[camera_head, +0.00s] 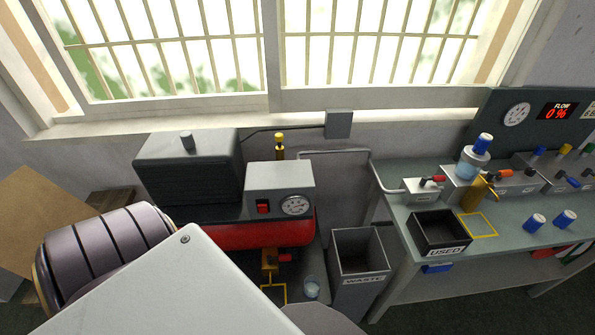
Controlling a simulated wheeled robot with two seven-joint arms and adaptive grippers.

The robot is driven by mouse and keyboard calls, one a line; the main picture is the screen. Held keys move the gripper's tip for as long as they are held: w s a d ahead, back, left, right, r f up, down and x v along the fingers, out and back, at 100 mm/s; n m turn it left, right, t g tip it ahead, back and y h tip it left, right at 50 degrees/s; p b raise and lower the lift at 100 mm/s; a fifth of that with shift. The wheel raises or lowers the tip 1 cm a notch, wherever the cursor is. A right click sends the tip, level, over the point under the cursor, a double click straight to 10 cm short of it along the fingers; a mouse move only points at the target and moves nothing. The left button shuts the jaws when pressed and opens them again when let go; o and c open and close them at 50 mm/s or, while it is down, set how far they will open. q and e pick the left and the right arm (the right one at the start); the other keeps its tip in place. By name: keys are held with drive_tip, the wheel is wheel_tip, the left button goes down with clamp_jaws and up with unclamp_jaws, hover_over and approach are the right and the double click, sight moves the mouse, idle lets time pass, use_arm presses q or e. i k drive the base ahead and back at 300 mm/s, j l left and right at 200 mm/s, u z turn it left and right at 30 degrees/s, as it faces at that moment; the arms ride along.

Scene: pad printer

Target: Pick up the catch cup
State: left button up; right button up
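A small clear cup (312,288), which looks like the catch cup, stands upright low down on a dark surface below the red compressor tank (240,236). It is to the right of a yellow square outline (272,294) and of a brass valve with a red handle (270,260). The cup looks empty, though it is small in the picture. A large white part, likely mine, fills the lower left and hides part of the area left of the outline. Neither of my grippers shows in the head view.
A grey waste bin (340,297) stands close to the right of the cup. The bench at right carries a black box labelled USED (415,240), blue-capped vials (535,221), another yellow outline (491,230) and valves. The compressor's gauge box (278,180) overhangs behind the cup.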

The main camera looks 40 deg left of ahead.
sight(311, 284)
drive_tip(key=k+u, duration=0.1)
drive_tip(key=u, duration=0.95)
drive_tip(key=k, duration=0.5)
